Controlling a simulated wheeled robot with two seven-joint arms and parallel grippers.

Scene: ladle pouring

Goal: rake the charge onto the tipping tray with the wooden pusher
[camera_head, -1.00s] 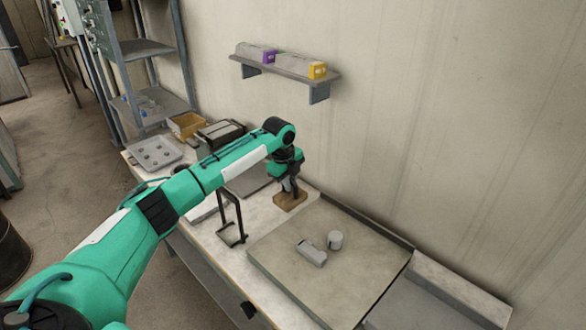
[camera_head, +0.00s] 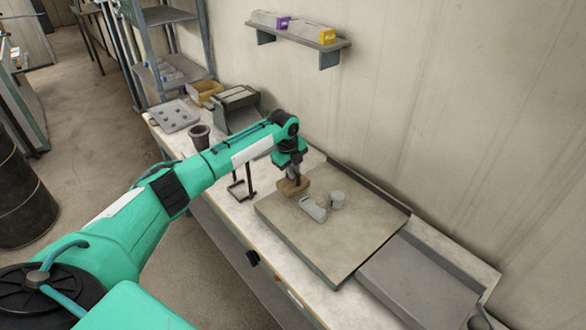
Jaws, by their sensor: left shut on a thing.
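My left gripper (camera_head: 293,175) is shut on the wooden pusher (camera_head: 292,189), a small brown block, and holds it at the back left part of the flat grey-beige plate (camera_head: 345,225). Two pale grey metal pieces lie on the plate as the charge. One is a long lying piece (camera_head: 314,209), close beside the pusher; I cannot tell whether they touch. The other is a short cylinder (camera_head: 337,200) just right of it. A lower grey tray (camera_head: 420,285) adjoins the plate's right side, perhaps the tipping tray. My right gripper is not in view.
A black wire stand (camera_head: 241,184) and a dark cup (camera_head: 199,136) stand left of the plate. A holed block (camera_head: 174,115), a yellow-brown bin (camera_head: 204,93) and a grey box (camera_head: 235,106) are at the far left. A wall shelf (camera_head: 300,36) holds small boxes. The plate's right part is clear.

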